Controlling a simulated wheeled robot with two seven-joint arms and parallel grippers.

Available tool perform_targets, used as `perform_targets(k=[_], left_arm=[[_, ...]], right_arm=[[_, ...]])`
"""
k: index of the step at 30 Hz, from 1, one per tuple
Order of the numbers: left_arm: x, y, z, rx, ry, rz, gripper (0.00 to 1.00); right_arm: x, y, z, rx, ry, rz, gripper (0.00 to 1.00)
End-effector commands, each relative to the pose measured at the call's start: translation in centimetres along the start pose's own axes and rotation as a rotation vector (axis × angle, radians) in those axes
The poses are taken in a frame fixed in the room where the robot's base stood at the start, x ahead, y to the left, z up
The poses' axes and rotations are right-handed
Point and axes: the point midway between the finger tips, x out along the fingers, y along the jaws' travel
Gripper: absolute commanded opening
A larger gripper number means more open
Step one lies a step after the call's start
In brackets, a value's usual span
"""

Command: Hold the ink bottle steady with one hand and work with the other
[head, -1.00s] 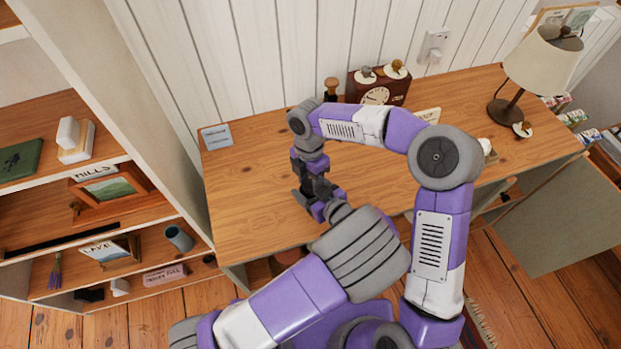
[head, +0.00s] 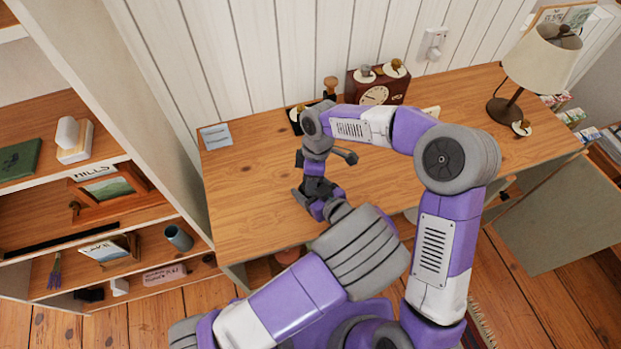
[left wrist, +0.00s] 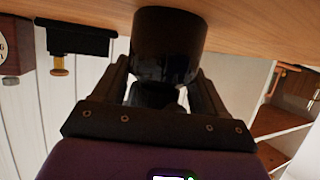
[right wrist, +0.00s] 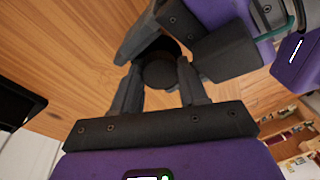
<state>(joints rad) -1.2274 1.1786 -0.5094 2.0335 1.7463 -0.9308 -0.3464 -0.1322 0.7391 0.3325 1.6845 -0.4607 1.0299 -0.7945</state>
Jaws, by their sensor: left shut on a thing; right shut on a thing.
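The ink bottle (left wrist: 168,45) is dark and glossy, and stands between the fingers of my left gripper (left wrist: 165,85) in the upside-down left wrist view. My left gripper is shut on its body at the desk's front left part; this gripper shows low in the head view (head: 322,203). My right gripper (right wrist: 160,85) is above it, shut on the dark round top, which looks like the bottle's cap (right wrist: 158,72). The arms hide the bottle in the head view. I cannot tell whether the cap is loose.
The wooden desk (head: 250,190) has free room on its left. At the back are a brown clock (head: 376,92), a black stand with a wooden-handled tool (left wrist: 80,40) and a grey card (head: 215,136). A lamp (head: 540,65) stands right; a shelf unit (head: 180,150) is left.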

Motion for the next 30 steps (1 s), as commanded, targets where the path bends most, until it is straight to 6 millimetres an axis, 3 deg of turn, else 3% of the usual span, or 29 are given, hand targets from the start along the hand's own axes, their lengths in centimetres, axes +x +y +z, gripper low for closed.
perform_targets(k=[9, 10, 15, 21, 30], left_arm=[[0.0, 0.0, 0.0, -0.001, 0.001, 0.0, 0.0], [0.0, 0.0, 0.0, -0.002, 0.001, 0.0, 0.0], [0.0, 0.0, 0.0, -0.001, 0.001, 0.0, 0.0], [0.0, 0.0, -0.1, -0.001, 0.001, -0.001, 0.0], [0.1, -0.1, 0.0, -0.001, -0.001, -0.003, 0.0]], right_arm=[[0.0, 0.0, 0.0, 0.028, 0.004, 0.001, 0.06], [0.0, 0.0, 0.0, 0.028, 0.004, 0.001, 0.44], [0.0, 0.0, 0.0, 0.027, 0.003, 0.0, 0.68], [-0.4, -0.1, -0.1, 0.026, 0.003, 0.0, 0.68], [-4.0, -0.7, -0.3, 0.025, 0.001, -0.001, 0.68]])
